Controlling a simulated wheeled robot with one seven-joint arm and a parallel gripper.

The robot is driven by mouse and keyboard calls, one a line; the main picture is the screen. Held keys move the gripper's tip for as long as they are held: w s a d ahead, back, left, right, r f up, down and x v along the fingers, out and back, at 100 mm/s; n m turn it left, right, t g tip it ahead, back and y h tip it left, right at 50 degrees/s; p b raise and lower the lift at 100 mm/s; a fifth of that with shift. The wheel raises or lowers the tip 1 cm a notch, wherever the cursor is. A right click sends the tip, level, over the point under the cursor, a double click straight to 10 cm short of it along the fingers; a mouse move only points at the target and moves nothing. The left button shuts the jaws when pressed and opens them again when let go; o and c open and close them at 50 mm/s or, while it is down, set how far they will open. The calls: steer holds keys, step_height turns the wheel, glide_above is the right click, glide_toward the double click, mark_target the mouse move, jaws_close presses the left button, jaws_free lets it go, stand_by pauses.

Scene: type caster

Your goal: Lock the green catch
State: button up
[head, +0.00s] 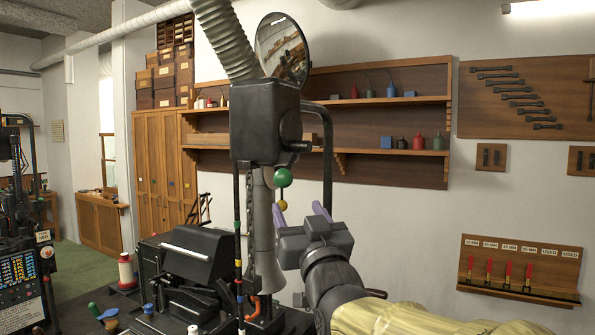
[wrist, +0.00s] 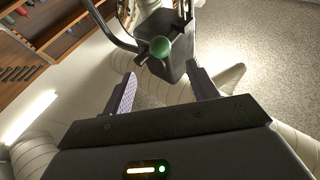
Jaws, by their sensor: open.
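The green catch shows as a round green knob (head: 283,177) on the right side of the machine's black body, below a black box (head: 265,122). In the wrist view the green knob (wrist: 160,48) is in front of my gripper (wrist: 162,76), roughly centred between the fingertips. My gripper (head: 300,207) also shows in the head view, just below and to the right of the knob. Its purple fingers are spread apart with nothing between them. The knob looks apart from the fingers. The state of the catch's lock cannot be told.
A ribbed hose (head: 228,40) and a round mirror (head: 282,50) rise above the black box. A black bent bar (head: 327,150) stands just behind my gripper. Wall shelves (head: 400,100) hang farther back.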

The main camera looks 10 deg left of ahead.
mark_target(286, 184)
steer(key=p+x, duration=0.6)
steer(key=x, duration=0.5)
steer(key=shift+w+r+p, duration=0.15)
steer(key=shift+w+p, duration=0.05)
steer(key=shift+p, duration=0.15)
steer(key=shift+w+a, duration=0.3)
steer(key=shift+s+r, duration=0.1)
steer(key=shift+s, duration=0.15)
steer(key=shift+w+d, duration=0.1)
steer(key=shift+w, duration=0.1)
steer(key=c, duration=0.7)
jaws_close()
